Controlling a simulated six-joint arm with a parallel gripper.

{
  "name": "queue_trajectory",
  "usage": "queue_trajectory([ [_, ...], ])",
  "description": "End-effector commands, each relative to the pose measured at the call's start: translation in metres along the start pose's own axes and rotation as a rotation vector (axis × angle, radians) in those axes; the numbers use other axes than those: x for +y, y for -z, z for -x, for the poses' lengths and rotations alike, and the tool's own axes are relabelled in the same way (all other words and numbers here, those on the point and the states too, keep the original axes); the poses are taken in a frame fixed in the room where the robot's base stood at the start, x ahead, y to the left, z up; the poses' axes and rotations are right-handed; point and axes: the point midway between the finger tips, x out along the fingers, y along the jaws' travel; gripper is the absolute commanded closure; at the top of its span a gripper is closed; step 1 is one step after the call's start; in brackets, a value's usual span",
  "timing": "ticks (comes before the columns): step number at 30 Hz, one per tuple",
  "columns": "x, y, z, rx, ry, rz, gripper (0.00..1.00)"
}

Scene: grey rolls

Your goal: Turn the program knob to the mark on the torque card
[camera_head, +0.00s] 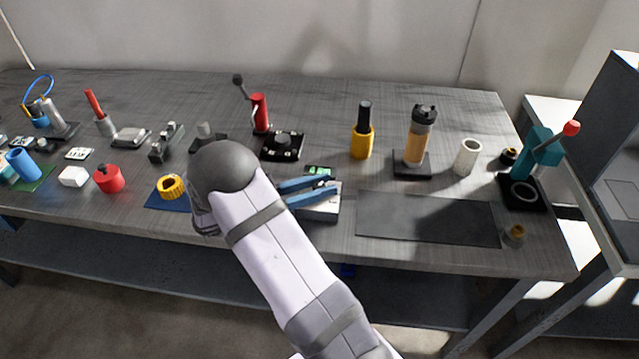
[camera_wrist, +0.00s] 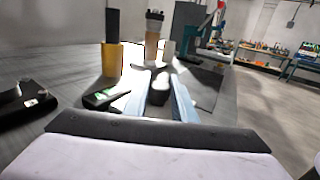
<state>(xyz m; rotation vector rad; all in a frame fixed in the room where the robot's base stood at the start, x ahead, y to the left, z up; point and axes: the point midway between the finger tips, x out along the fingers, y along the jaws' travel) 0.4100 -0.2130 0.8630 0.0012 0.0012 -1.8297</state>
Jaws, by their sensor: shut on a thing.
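My gripper (camera_head: 330,184) has two blue fingers over a low grey box (camera_head: 320,214) with a small green display (camera_head: 318,170). It is shut on a dark knob on that box, seen between the fingers in the wrist view (camera_wrist: 160,79); the fingers hide most of it. I cannot read the knob's pointer or marks. The green display also shows left of the fingers in the wrist view (camera_wrist: 105,94). A small white card (camera_head: 79,153) lies at the left of the bench; its print is too small to read, so I cannot tell if it is the torque card.
A black dial block (camera_head: 283,145) with white marks stands behind the box, near a red lever (camera_head: 260,112). A yellow bottle (camera_head: 362,142) and amber cylinder (camera_head: 415,146) stand right of it. A dark mat (camera_head: 430,217) lies clear on the right. A yellow ring (camera_head: 172,186) is left.

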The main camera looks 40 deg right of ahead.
Motion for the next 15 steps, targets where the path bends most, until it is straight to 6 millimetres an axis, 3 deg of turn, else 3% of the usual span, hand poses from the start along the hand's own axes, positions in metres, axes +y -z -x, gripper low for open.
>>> queue_trajectory([
  [15, -0.0001, 0.0, -0.0001, -0.001, 0.234, 0.0, 0.99],
])
